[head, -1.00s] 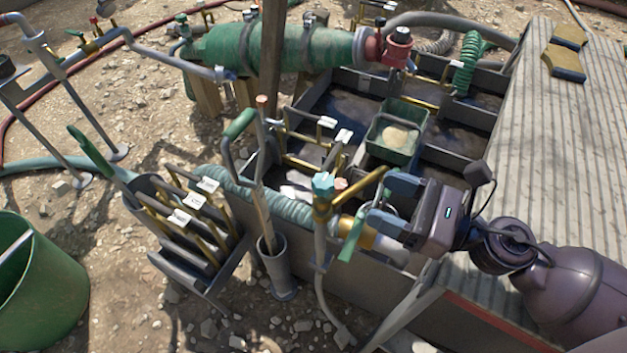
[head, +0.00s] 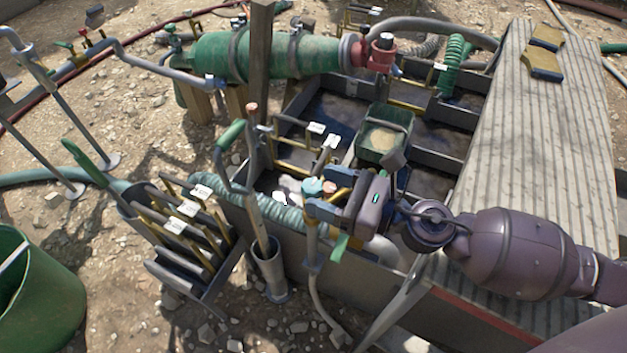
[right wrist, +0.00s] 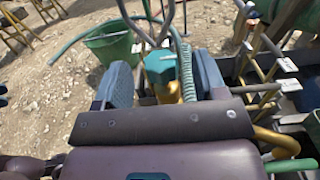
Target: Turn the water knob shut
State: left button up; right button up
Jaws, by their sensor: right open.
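The water knob (head: 312,187) is a teal faceted cap on top of an upright brass tap beside the tank's near wall. My right gripper (head: 325,197) is at the knob, coming from the right, with its fingers pointing left. In the right wrist view the knob (right wrist: 159,68) stands between the two blue-grey fingers (right wrist: 163,78). A gap shows on each side, so the fingers are open and not pressed on it. The gripper body partly hides the tap's brass stem. My left gripper is not in view.
A pinkish knob (head: 329,188) sits just behind the teal one. A green lever (head: 340,248) hangs below the gripper. A tool in a grey tube (head: 268,268) and a rack of labelled frames (head: 185,230) stand left. A plank walkway (head: 540,130) lies right.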

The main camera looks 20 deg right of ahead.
aim_at(312, 187)
jog(key=shift+x, duration=0.85)
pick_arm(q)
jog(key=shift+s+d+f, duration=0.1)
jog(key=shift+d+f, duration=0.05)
pick_arm(e)
jog(key=shift+w+a, duration=0.4)
